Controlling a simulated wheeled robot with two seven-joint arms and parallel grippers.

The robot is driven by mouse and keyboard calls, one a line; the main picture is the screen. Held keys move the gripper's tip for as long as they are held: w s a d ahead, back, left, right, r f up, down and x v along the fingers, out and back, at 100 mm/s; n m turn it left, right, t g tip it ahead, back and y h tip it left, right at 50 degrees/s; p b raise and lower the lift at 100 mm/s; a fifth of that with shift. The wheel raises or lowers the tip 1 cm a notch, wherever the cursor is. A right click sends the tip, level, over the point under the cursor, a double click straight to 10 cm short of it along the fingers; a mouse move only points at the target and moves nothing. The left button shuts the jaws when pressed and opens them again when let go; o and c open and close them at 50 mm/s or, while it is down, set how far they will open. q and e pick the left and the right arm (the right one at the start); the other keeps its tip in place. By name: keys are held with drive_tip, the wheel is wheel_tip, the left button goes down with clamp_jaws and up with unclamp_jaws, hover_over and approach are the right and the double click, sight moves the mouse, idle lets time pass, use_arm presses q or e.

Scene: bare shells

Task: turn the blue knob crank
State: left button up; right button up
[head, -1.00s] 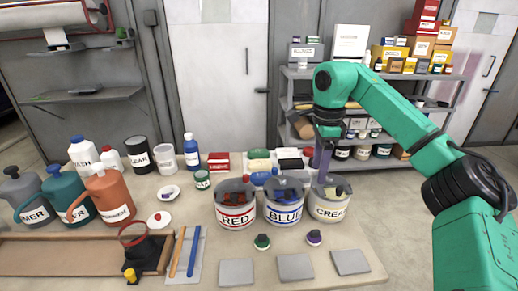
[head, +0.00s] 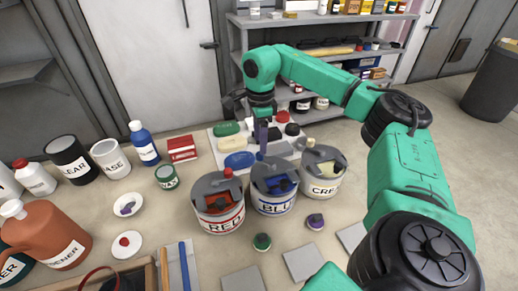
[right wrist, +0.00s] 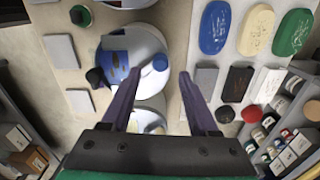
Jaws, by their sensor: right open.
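The blue can (head: 273,205), marked BLUE, stands between the red can (head: 221,221) and the cream can (head: 325,187). Its grey lid has an opening with blue inside. In the right wrist view the blue knob (right wrist: 160,62) sits near the lid's edge. In the head view my gripper's fingers hide most or all of it. My right gripper (head: 262,153) points down over the back of the blue can. In the right wrist view its open fingers (right wrist: 160,75) appear to either side of the knob, with gaps. Contact is not visible. My left gripper is out of view.
Behind the cans, a tray holds a green bar (head: 227,128), a blue bar (head: 240,160) and other blocks. A red box (head: 182,149) and bottles stand to the left. Grey tiles (head: 304,263), a green-topped piece (head: 262,241) and a purple-topped piece (head: 315,221) lie in front.

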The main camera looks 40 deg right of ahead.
sight(266, 161)
wheel_tip(266, 161, down, 4)
drive_tip(key=shift+f, duration=0.35)
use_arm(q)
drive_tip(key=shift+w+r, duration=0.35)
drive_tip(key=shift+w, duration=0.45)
use_arm(e)
clamp_jaws()
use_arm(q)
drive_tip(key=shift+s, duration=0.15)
